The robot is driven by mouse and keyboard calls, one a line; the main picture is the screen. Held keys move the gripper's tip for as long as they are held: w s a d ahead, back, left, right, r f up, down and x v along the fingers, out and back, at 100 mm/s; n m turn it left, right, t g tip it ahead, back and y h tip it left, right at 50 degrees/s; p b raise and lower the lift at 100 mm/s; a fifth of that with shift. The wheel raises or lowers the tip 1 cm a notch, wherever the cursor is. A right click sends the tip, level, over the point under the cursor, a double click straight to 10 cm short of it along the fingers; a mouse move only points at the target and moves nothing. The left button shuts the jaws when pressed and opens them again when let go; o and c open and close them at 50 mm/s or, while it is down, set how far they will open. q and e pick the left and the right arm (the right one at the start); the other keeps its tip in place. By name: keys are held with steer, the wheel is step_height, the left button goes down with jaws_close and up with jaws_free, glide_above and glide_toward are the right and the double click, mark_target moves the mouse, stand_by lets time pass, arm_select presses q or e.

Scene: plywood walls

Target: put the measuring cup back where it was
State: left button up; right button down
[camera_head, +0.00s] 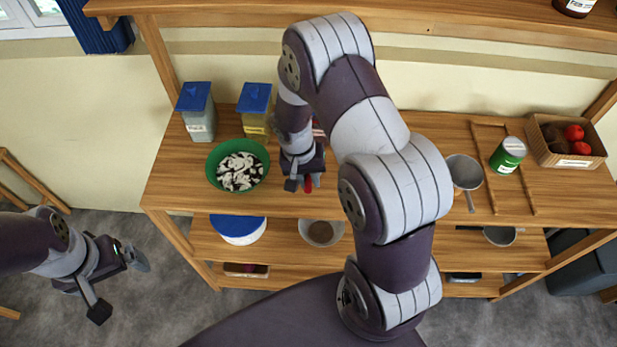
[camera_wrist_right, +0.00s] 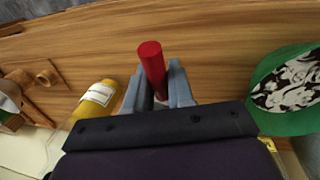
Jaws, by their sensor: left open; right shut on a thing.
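My right gripper (camera_head: 302,184) is over the tabletop (camera_head: 430,140), right of the green bowl. In the right wrist view (camera_wrist_right: 158,95) it is shut on a red cylinder (camera_wrist_right: 152,65). Only a little of this cylinder (camera_head: 308,184) shows in the head view, and I cannot tell whether it touches the tabletop. No clearly identifiable measuring cup shows. A grey round pan-like vessel with a handle (camera_head: 464,170) is on the tabletop to the right; I cannot tell if it is the cup. My left gripper (camera_head: 120,285) is open and empty, left of the table.
The green bowl (camera_head: 213,172) holds black and white pieces. Two blue-lidded containers (camera_head: 199,120) stand behind it. A yellow bottle (camera_wrist_right: 97,98) is beside the right gripper. A green can (camera_head: 507,154) and a basket (camera_head: 545,150) stand at right. Lower shelves hold bowls (camera_head: 321,232).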

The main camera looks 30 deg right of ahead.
steer(key=shift+w+d+f, duration=0.25)
steer(key=shift+w+f, duration=0.1)
steer(key=shift+w, duration=0.3)
steer(key=shift+w+d+f, duration=0.1)
steer(key=shift+w+f, duration=0.1)
steer(key=shift+f, duration=0.1)
steer(key=f, duration=0.1)
steer(key=f+p, duration=0.1)
steer(key=f, duration=0.1)
steer(key=shift+a+f, duration=0.25)
steer(key=shift+f, duration=0.1)
steer(key=shift+w+f, duration=0.1)
steer(key=shift+w, duration=0.05)
steer(key=shift+d+f, duration=0.1)
steer(key=shift+f, duration=0.1)
steer(key=c, duration=1.1)
jaws_free()
steer(key=shift+r, duration=0.1)
steer(key=shift+o, duration=0.6)
